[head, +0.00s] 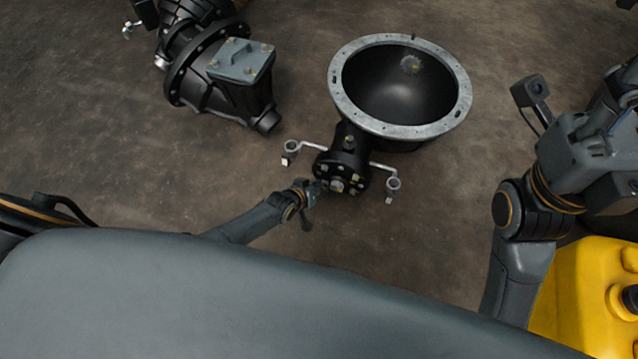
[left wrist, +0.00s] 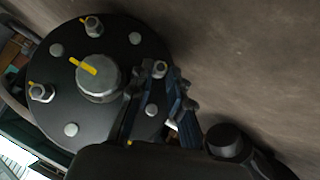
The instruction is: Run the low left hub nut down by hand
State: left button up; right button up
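The black round hub (head: 343,172) faces me at the near end of the axle housing. In the left wrist view its face (left wrist: 108,117) shows a large centre nut (left wrist: 99,78) with a yellow mark and several smaller nuts and bolt heads around it. My left gripper (head: 314,190) is at the lower left of the hub in the head view. In the left wrist view its fingertips (left wrist: 160,71) stand on either side of a small nut (left wrist: 159,69) near the hub's rim. I cannot tell whether they touch it. My right arm (head: 585,150) is at the right; its fingers are not clear.
A wide flanged bowl-shaped housing (head: 400,132) stands behind the hub, with bent arms (head: 313,146) at both sides. A black gearbox (head: 215,85) with a grey cover lies at upper left. A yellow body (head: 590,290) is at lower right. The brown floor between is clear.

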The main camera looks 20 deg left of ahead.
pick_arm(q)
jog(key=o, duration=0.3)
jog(key=shift+w+a, duration=0.3)
jog(key=shift+o, duration=0.2)
jog(key=shift+s+d, duration=0.1)
jog(key=shift+s, duration=0.05)
